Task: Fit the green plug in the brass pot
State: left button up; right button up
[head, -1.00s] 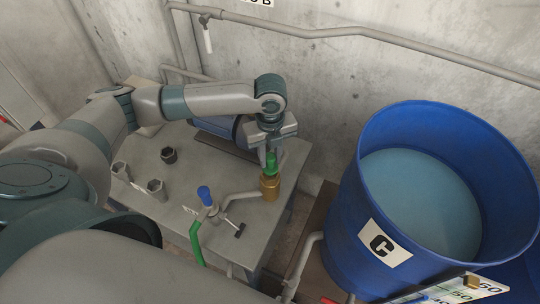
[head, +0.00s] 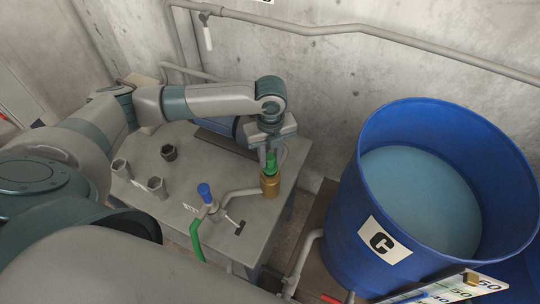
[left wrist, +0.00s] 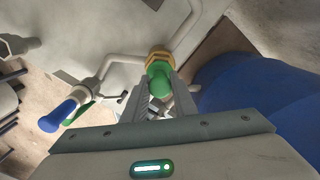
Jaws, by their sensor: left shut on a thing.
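The green plug (head: 271,161) is upright between the fingers of my left gripper (head: 270,150), which is shut on it. The brass pot (head: 269,186) stands at the right end of the grey bench, joined to a pipe. The plug is directly above the pot, and its lower end is at the pot's mouth; I cannot tell how deep it sits. In the left wrist view, the green plug (left wrist: 159,80) covers the middle of the brass pot (left wrist: 158,56), whose rim shows behind it. My right gripper is not in view.
A blue-handled valve (head: 205,194) with a green hose stands left of the pot on the bench (head: 200,160). Several dark sockets (head: 157,186) stand farther left. A large blue drum (head: 345,215) marked C is to the right. A concrete wall with pipes is behind.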

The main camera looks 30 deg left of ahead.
pick_arm(q)
jog(key=shift+f, duration=0.5)
dwell(0.3)
jog(key=shift+f+p, duration=0.3)
dwell(0.5)
jog(key=o, duration=1.1)
jog(key=shift+r, duration=0.1)
notch_tip(320, 180, up, 5)
jog(key=p, duration=0.5)
jog(key=shift+r, duration=1.95)
